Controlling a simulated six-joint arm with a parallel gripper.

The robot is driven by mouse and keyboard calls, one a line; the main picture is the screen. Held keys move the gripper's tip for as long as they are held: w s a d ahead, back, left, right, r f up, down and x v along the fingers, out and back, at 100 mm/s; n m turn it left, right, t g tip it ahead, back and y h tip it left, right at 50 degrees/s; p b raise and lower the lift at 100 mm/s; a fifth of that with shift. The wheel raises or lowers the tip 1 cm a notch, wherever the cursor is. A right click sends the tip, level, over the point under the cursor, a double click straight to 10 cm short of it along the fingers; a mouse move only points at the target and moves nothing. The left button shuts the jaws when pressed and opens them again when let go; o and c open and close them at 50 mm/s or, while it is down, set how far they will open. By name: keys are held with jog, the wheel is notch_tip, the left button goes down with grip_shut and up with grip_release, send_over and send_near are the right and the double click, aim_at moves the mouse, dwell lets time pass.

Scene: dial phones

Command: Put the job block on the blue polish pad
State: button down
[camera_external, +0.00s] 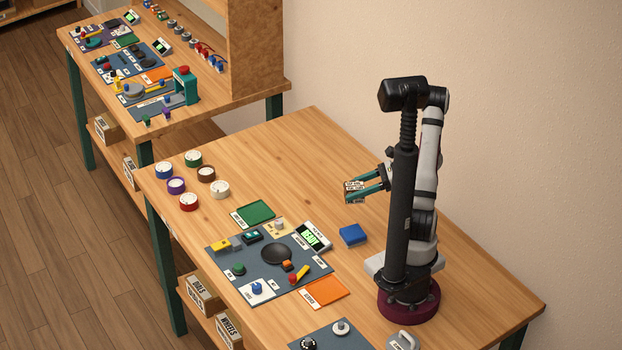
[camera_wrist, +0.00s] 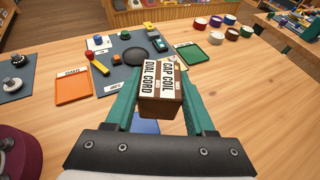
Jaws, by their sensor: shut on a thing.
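The job block (camera_external: 354,190) is a small brown box with white label plates; in the wrist view (camera_wrist: 161,106) two of them read like "DIAL CORD" and "CAP COIL". My gripper (camera_external: 366,186) is shut on it, with one teal finger on each side, and holds it above the table. The blue polish pad (camera_external: 353,234) lies on the bare wood below the block in the external view, between the ready screen and my base. In the wrist view, part of the blue pad (camera_wrist: 146,122) shows below the block; the rest is hidden by the block and gripper.
A grey-blue mat (camera_external: 226,262) carries a dark round disc (camera_external: 277,254), buttons and a lever. A screen (camera_external: 312,236) reads like "READY". A green tray (camera_external: 253,214) and an orange pad (camera_external: 324,291) flank the mat. Several coloured round pots (camera_external: 188,202) stand at the left.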

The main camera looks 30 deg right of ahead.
aim_at(353, 231)
jog(key=shift+n+g, duration=0.5)
jog(key=f, duration=0.3)
jog(key=s+a+f, duration=0.1)
jog(key=f, duration=0.2)
jog(key=s+f, duration=0.1)
jog(key=f, duration=0.2)
jog(key=shift+a+f, duration=0.2)
jog(key=shift+f, duration=0.15)
jog(key=shift+f, duration=0.1)
jog(key=shift+c, duration=1.3)
grip_release()
